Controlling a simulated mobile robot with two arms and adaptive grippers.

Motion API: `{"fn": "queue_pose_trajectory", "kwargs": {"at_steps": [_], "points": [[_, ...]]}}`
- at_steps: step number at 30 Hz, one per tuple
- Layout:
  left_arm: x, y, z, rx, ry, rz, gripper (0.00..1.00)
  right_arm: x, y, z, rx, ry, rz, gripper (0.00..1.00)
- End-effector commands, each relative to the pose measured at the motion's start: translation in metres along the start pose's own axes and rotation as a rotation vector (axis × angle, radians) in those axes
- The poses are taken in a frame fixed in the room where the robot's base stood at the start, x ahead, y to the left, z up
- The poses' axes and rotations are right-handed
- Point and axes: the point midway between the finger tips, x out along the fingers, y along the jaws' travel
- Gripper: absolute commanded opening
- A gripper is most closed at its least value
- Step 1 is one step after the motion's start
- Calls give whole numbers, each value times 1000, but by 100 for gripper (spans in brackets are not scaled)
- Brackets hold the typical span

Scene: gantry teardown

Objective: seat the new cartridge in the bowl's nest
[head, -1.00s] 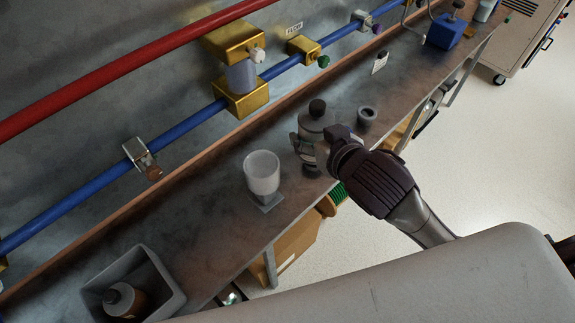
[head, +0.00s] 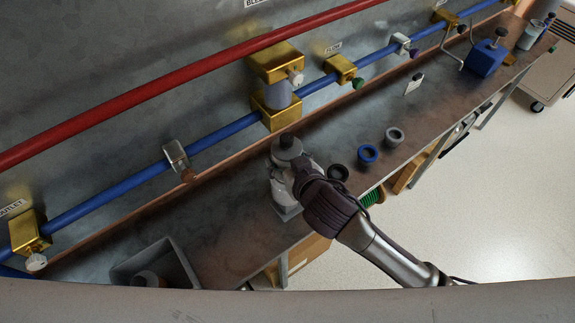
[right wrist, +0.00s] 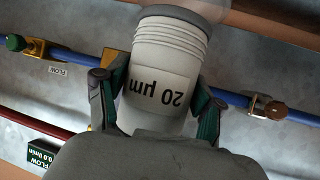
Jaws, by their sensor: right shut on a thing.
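The new cartridge (right wrist: 160,88), pale grey with a "20 µm" label and a ribbed end, is between the two fingers of my right gripper (right wrist: 157,98) in the right wrist view. In the head view its dark knob and grey top (head: 287,147) stick up above the gripper (head: 292,175). The bowl (head: 280,192) is directly below, largely covered by the hand, on a small square plate (head: 289,214). The bowl's clear rim (right wrist: 185,8) shows at the cartridge's ribbed end. The nest is hidden, and I cannot tell how deep the cartridge sits. My left gripper is out of view.
A grey bin (head: 180,262) with a used-looking part stands at the bench's near left. Blue pipe (head: 225,131) and brass blocks run along the back wall.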

Motion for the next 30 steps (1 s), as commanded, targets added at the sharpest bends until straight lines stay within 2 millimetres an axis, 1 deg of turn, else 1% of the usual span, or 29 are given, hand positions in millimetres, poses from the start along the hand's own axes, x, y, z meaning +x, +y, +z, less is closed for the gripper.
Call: {"fn": "queue_pose_trajectory", "kwargs": {"at_steps": [3,7,15,27,30], "points": [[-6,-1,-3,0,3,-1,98,8,1,17,-4,-6,2,30],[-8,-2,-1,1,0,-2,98,14,1,28,-3,-2,1,30],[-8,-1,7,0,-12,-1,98,15,1,30,-1,-1,0,30],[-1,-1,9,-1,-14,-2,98,21,1,40,0,-2,1,30],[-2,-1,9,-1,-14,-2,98,21,1,40,0,-1,0,30]]}}
